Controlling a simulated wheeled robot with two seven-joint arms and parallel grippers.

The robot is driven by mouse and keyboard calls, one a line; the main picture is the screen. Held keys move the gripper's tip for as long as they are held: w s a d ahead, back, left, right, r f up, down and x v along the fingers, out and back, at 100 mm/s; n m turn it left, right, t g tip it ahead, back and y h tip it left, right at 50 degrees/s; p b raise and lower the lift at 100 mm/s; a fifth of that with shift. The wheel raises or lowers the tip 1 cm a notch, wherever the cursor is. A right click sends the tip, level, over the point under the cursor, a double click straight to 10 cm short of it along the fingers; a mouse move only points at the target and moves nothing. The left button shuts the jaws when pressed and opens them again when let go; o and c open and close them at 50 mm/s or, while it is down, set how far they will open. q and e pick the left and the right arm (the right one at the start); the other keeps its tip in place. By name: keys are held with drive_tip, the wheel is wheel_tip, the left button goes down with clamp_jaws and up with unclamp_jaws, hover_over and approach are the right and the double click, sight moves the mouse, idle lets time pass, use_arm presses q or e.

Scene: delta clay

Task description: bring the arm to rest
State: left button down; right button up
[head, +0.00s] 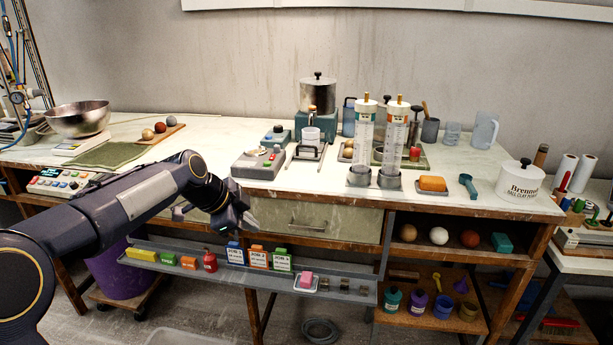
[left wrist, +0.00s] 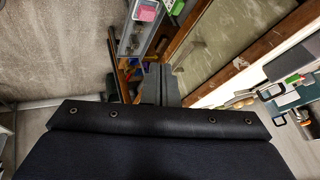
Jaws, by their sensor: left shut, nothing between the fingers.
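My left arm comes in from the left in the head view, and its gripper (head: 245,222) hangs in front of the bench's front edge, beside the drawer. The gripper is shut and empty. In the left wrist view its fingers (left wrist: 159,84) show close together at the middle, with the dark wrist body filling the bottom. The gripper looks apart from the bench (head: 215,150) and sits above the hanging tray (head: 226,264). My right gripper is in neither view.
The tray holds several small boxes and a pink block (head: 306,280). The drawer (head: 318,222) is shut. On the bench stand a steel bowl (head: 78,118), two clear cylinders (head: 365,140) and a white crock (head: 520,182). A purple bin (head: 118,270) stands below left.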

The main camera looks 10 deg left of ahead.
use_arm(q)
drive_tip(key=s+a+n, duration=0.1)
drive_tip(key=s+n, duration=0.8)
drive_tip(key=s, duration=1.1)
drive_tip(key=s+d+f+n, duration=0.1)
drive_tip(key=s+f+n, duration=0.3)
drive_tip(key=s, duration=0.3)
drive_tip(key=s+d+f+n, duration=0.1)
drive_tip(key=s+f+n, duration=0.3)
drive_tip(key=s, duration=0.3)
wheel_tip(320, 180, up, 16)
drive_tip(key=p, duration=1.6)
drive_tip(key=shift+y, duration=0.4)
